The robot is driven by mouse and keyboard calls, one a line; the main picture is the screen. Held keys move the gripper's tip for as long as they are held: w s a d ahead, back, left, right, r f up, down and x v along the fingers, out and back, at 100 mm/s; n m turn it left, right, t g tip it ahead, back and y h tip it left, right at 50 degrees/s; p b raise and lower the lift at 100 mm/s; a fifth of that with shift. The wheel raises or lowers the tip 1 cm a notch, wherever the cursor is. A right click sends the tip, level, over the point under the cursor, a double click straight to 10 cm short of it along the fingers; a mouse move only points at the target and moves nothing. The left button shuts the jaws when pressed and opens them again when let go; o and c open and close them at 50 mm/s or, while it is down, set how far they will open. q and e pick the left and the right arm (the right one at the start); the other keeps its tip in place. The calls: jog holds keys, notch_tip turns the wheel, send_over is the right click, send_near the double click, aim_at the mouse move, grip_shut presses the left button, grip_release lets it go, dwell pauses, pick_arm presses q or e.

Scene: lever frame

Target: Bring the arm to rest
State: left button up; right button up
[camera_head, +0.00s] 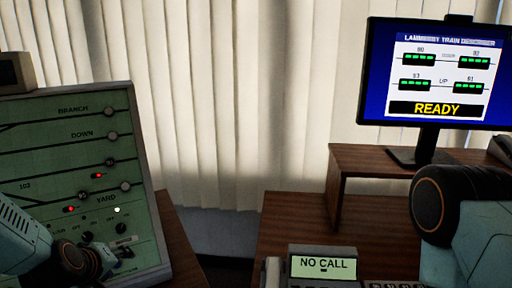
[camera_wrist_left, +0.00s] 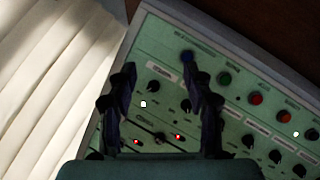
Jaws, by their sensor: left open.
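The green control panel (camera_head: 60,150) stands tilted at the left of the head view. It bears track lines, knobs, small lamps and the labels BRANCH, DOWN and YARD. My left arm comes in from the lower left. Its gripper (camera_head: 122,248) is in front of the panel's lower part, near the small knobs. In the left wrist view the gripper (camera_wrist_left: 163,85) is open, with its two dark fingers apart and nothing held between them. The panel (camera_wrist_left: 226,112) lies beyond the fingers; contact cannot be told. My right arm shows at the right edge; its gripper is out of view.
A monitor (camera_head: 437,75) reading READY stands on a raised wooden shelf (camera_head: 365,158) at the right. A NO CALL display unit (camera_head: 323,266) sits on the desk (camera_head: 285,225). White blinds (camera_head: 230,100) hang behind. A gap separates the two desk parts.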

pick_arm(q)
jog(key=s+d+f+m+g+b, duration=0.2)
jog(key=s+d+f+m+g, duration=0.1)
jog(key=s+f, duration=0.6)
jog(key=s+d+f+m+g+b, duration=0.3)
jog(key=s+f, duration=0.6)
jog(key=s, duration=0.5)
jog(key=s+d+f+m+g+h+b, duration=0.1)
jog(key=s+d+f+m+g+b, duration=0.1)
jog(key=s+d+f, duration=0.3)
jog(key=s+f+m+g, duration=0.1)
jog(key=s+f, duration=0.3)
jog(key=s, duration=0.2)
jog(key=shift+s+d+f+b, duration=0.15)
jog(key=shift+s+d+b, duration=0.1)
jog(key=shift+b, duration=0.15)
jog(key=shift+c, duration=1.4)
jog(key=shift+s+a, duration=0.1)
